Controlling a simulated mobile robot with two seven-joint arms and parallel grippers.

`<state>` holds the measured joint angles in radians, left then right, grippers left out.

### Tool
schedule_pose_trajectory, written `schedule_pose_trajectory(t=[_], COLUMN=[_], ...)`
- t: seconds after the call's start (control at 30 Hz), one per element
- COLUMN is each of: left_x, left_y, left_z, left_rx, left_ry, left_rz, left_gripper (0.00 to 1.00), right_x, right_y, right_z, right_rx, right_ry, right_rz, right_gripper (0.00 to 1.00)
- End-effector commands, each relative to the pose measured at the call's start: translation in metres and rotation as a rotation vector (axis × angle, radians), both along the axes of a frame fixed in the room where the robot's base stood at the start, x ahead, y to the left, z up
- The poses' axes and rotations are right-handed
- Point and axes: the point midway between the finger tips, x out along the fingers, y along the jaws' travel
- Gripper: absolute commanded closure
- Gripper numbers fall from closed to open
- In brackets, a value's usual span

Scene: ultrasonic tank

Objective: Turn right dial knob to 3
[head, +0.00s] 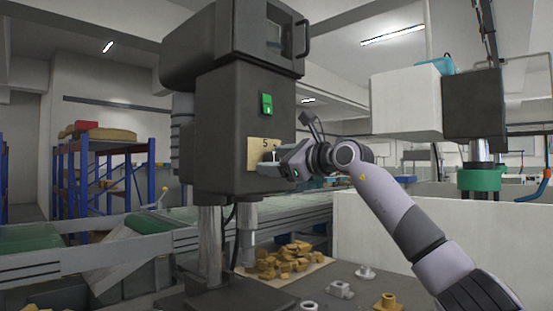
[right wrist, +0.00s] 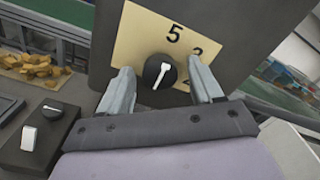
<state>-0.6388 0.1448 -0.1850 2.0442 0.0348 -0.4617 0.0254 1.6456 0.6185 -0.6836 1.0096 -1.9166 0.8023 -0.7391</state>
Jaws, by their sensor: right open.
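The dial knob (right wrist: 160,72) is round and black with a white pointer mark. It sits on a yellow dial plate (right wrist: 138,40) on the dark machine housing. The digit 5 shows above the knob, and a partly covered digit, perhaps 3, at its upper right. The pointer runs from upper right to lower left; which end indicates is unclear. My right gripper (right wrist: 163,88) is open, one finger on each side of the knob, with gaps visible. In the head view the right gripper (head: 268,162) is at the plate (head: 258,146) and hides the knob. My left gripper is out of view.
A green switch (head: 267,104) is above the plate on the housing. Yellow pieces (head: 285,260) and small metal parts (head: 340,290) lie on the table below. A dark box with a second black knob (right wrist: 52,107) and a white switch (right wrist: 28,138) shows lower left in the wrist view.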

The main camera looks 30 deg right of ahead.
Motion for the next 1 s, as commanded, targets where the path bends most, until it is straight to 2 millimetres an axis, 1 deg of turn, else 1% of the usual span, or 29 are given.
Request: schedule_pose_trajectory(t=[0.2,0.27,0.3,0.37,0.4,0.73,0.87,1.0], left_x=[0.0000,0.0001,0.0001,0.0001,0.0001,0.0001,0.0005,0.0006], left_y=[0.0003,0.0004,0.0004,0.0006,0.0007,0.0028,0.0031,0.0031], left_z=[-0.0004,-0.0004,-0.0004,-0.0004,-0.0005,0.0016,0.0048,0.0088], left_rx=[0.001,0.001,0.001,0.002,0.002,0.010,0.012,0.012], left_ry=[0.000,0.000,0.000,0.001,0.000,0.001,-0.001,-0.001], left_rz=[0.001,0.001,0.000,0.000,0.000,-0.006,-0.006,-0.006], left_gripper=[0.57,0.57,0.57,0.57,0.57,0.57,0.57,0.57], right_x=[0.0000,0.0000,-0.0001,-0.0001,-0.0001,-0.0001,0.0000,0.0002], right_y=[0.0002,0.0002,0.0002,0.0002,0.0003,0.0002,0.0002,0.0003], right_z=[0.0001,0.0001,0.0001,0.0001,0.0001,0.0003,0.0007,0.0005], right_rx=[0.000,0.000,0.000,0.000,0.000,0.039,0.100,0.197], right_ry=[-0.001,-0.001,-0.001,-0.001,-0.001,0.014,0.035,0.070], right_rz=[0.001,0.001,0.001,0.001,0.001,0.001,0.001,0.000], right_gripper=[0.35,0.54,0.67,0.87,0.91,0.91,0.91,0.91])
